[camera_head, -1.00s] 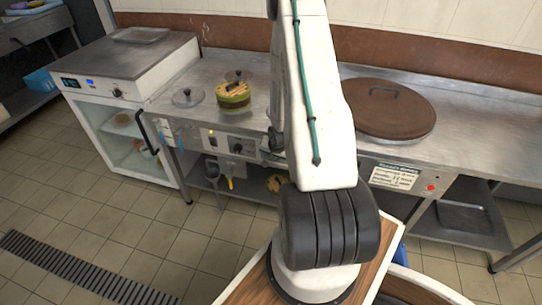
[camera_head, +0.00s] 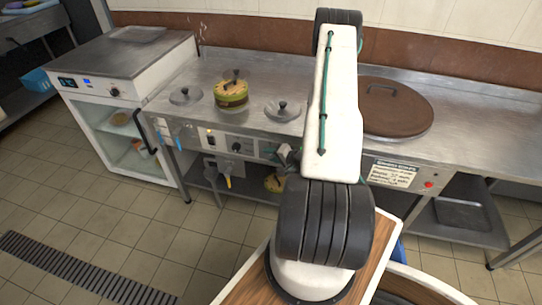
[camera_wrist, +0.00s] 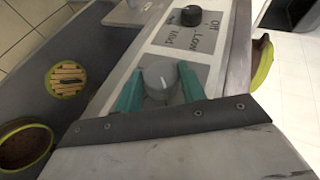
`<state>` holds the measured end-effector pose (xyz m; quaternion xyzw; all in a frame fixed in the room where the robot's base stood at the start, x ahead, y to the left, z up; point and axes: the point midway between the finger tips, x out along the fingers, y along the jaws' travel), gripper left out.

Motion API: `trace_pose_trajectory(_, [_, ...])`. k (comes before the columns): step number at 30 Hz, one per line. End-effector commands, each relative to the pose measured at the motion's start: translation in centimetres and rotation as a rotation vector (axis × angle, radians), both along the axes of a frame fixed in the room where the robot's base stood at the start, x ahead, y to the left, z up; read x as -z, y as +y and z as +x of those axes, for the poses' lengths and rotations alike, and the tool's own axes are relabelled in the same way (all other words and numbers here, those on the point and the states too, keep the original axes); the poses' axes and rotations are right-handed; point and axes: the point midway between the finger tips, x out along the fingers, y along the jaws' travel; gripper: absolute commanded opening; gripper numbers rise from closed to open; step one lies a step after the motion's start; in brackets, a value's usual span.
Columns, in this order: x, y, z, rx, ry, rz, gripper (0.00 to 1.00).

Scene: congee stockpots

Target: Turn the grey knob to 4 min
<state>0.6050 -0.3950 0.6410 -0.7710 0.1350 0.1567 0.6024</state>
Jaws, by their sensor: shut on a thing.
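The grey knob (camera_wrist: 160,80) sits on the counter's front panel in the wrist view, with a pale pointer line on its face. My gripper (camera_wrist: 161,88) has its two teal fingers on either side of the knob and is shut on it. I cannot make out any minute marks around this knob. In the head view my gripper (camera_head: 287,156) is at the front panel, partly behind my arm, and the grey knob is hidden there. A black knob (camera_wrist: 191,15) beside a plate reading Off, Low, Med is further along the panel; it also shows in the head view (camera_head: 237,147).
A big brown lid (camera_head: 395,108) lies to the right, above a sign (camera_head: 392,173) and red button (camera_head: 429,184). Utensils hang below the panel.

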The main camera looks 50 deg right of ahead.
Motion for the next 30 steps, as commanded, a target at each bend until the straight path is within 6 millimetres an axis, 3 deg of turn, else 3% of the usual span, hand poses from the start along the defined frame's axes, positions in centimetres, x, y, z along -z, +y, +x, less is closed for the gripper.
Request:
trace_pose_trajectory(9, [0.24,-0.28,-0.15,0.007,-0.114,0.046,0.17])
trace_pose_trajectory(26, [0.24,-0.37,-0.12,0.008,-0.139,0.054,0.17])
trace_pose_trajectory(27, [0.24,-0.38,-0.12,0.008,-0.138,0.053,0.51])
trace_pose_trajectory(28, [0.23,-0.36,-0.12,0.008,-0.138,0.053,0.60])
trace_pose_trajectory(30, [0.23,-0.25,-0.06,0.006,-0.138,0.054,0.62])
